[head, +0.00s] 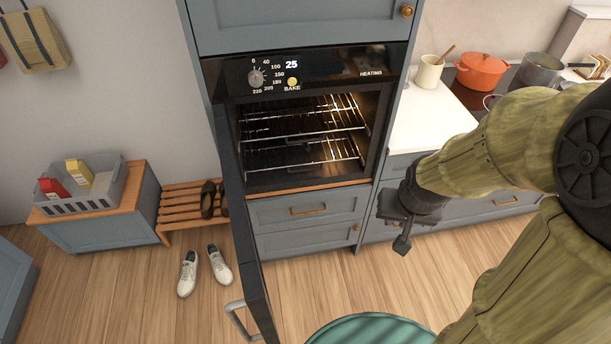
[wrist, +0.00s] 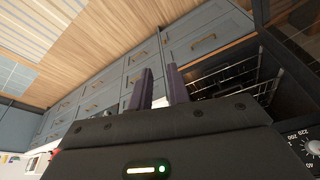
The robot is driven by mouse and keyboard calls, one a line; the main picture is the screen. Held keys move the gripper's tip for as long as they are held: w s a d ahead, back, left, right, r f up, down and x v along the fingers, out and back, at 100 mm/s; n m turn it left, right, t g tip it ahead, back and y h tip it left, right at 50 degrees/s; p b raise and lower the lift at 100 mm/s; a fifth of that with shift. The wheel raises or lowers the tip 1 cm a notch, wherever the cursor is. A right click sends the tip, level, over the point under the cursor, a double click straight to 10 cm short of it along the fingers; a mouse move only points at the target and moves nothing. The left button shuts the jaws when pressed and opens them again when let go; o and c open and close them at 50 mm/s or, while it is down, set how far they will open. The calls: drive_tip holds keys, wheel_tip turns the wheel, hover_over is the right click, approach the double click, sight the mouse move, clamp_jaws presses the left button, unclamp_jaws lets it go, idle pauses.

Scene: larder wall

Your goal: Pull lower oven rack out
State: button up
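The oven (head: 385,90) is lit inside, and its dark door (head: 250,230) stands swung open toward me on the left. The lower oven rack (head: 345,158) is a wire shelf inside the cavity, below the upper rack (head: 345,126). Both racks appear pushed in. My gripper (head: 402,246) hangs to the right of the oven, in front of the drawers and apart from the racks. In the wrist view, my gripper's two dark fingers (wrist: 160,72) have a gap between them with nothing in it. The tilted wrist view shows oven rack wires at right; which rack is unclear.
The door's handle (head: 235,306) juts out at lower left. Drawers (head: 308,208) lie below the oven. A counter with an orange pot (head: 481,73) is at right. White shoes (head: 188,272) and a slatted bench (head: 180,205) stand left of the door. A green round top (head: 370,331) is at the bottom.

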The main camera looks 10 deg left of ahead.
sight(306, 177)
drive_tip(key=w+a+f+m+t+y+b, duration=0.1)
drive_tip(key=w+a+f+m+t+b, duration=0.3)
drive_tip(key=w+f+b, duration=0.6)
drive_tip(key=w+a+f+m+t+y+b, duration=0.2)
drive_tip(key=w+a+f+m+t+b, duration=0.2)
drive_tip(key=w+a+f+b, duration=0.4)
drive_tip(key=w+a+f+m+t+y+b, duration=0.1)
drive_tip(key=w+a+f+m+t+b, duration=0.2)
drive_tip(key=w+a+f+m+b, duration=0.3)
drive_tip(key=w+a+f+b, duration=0.1)
drive_tip(key=w+f+b, duration=0.4)
drive_tip(key=f+b, duration=0.5)
drive_tip(key=shift+w+f+t+b, duration=0.3)
drive_tip(key=shift+f+t+b, duration=0.1)
drive_tip(key=shift+f, duration=0.5)
drive_tip(key=b+x, duration=0.1)
drive_tip(key=x, duration=1.6)
drive_tip(key=shift+w+a, duration=0.15)
drive_tip(key=shift+a, duration=0.05)
drive_tip(key=shift+c, duration=0.5)
clamp_jaws()
